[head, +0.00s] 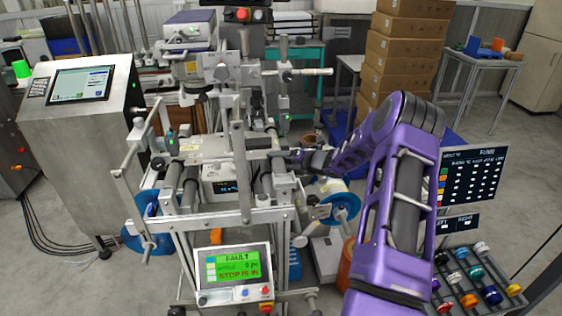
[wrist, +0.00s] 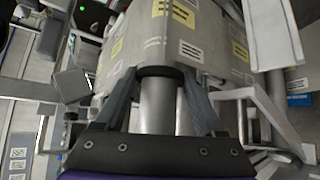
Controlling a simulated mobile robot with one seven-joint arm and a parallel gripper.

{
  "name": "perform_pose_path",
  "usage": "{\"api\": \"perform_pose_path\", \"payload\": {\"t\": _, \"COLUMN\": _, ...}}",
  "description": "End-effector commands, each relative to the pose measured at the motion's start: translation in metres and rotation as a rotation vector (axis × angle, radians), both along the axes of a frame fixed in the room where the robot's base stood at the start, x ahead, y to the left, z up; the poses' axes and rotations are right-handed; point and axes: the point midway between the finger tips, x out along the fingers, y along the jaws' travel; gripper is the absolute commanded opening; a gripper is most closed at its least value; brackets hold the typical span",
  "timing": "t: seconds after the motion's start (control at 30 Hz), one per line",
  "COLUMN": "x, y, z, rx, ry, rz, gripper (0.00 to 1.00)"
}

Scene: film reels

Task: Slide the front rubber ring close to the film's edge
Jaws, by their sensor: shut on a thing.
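The film (wrist: 190,42), a grey translucent web with yellow and white labels, runs over a roller in the wrist view. A black rubber ring (wrist: 160,72) sits around the silver roller (wrist: 157,106), right by the film's near edge; I cannot tell whether they touch. My gripper (wrist: 160,80) has one finger on each side of the ring and is shut on it. In the head view my gripper (head: 290,159) reaches in from the right to the machine's middle. The ring is too small or hidden to make out there.
Metal bars and brackets (wrist: 272,35) of the machine frame stand close on the right in the wrist view. In the head view an upright post (head: 241,170) stands left of my gripper. A control panel (head: 234,272) showing FAULT is in front, and blue reels (head: 342,208) hang below.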

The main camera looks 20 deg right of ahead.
Motion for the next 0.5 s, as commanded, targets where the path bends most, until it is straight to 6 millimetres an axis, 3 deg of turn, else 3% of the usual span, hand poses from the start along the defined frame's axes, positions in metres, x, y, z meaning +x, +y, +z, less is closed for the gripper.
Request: {"api": "perform_pose_path", "payload": {"t": 0.5, "x": 0.0088, "y": -0.0026, "z": 0.0002, "rx": 0.000, "ry": -0.002, "rz": 0.000, "gripper": 0.00}}
